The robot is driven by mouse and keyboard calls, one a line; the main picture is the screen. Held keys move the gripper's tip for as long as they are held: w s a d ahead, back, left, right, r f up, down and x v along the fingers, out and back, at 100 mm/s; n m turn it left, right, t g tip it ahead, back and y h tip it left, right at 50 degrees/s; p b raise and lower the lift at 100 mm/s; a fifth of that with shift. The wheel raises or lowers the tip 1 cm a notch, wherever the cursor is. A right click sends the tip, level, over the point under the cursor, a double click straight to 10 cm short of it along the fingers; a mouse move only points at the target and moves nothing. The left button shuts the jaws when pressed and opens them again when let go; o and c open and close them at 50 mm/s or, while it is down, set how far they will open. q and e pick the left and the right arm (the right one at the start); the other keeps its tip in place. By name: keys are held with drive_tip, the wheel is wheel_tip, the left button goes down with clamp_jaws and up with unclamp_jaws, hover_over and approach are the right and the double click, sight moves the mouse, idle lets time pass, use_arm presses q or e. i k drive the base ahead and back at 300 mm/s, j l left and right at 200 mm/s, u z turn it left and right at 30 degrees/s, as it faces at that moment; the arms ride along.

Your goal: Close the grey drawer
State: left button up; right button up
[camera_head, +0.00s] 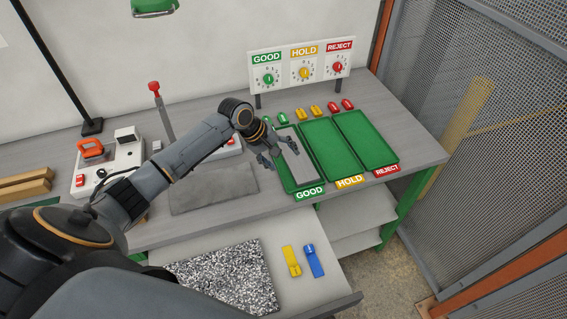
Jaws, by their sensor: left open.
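The grey drawer (325,280) is pulled out below the front edge of the workbench, at the bottom of the view. Inside it lie a speckled black-and-white sheet (222,276), a yellow piece (291,260) and a blue piece (313,260). My left arm covers the drawer's left part, and its front is partly outside the view. My left gripper (277,154) is open over the green GOOD tray (290,183), well away from the drawer. A grey board (301,166) lies in that tray, close by the fingers; I cannot tell whether they touch it. My right gripper is not in view.
The HOLD tray (328,150) and REJECT tray (365,140) are empty. A dial panel (302,68) stands behind them. A grey mat (213,188) lies on the bench above the drawer. A mesh fence (490,110) stands at the right.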

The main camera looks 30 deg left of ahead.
sight(245, 267)
drive_tip(key=k+l, duration=0.7)
drive_tip(key=k, duration=0.2)
drive_tip(key=k+l, duration=0.7)
drive_tip(key=k, duration=0.15)
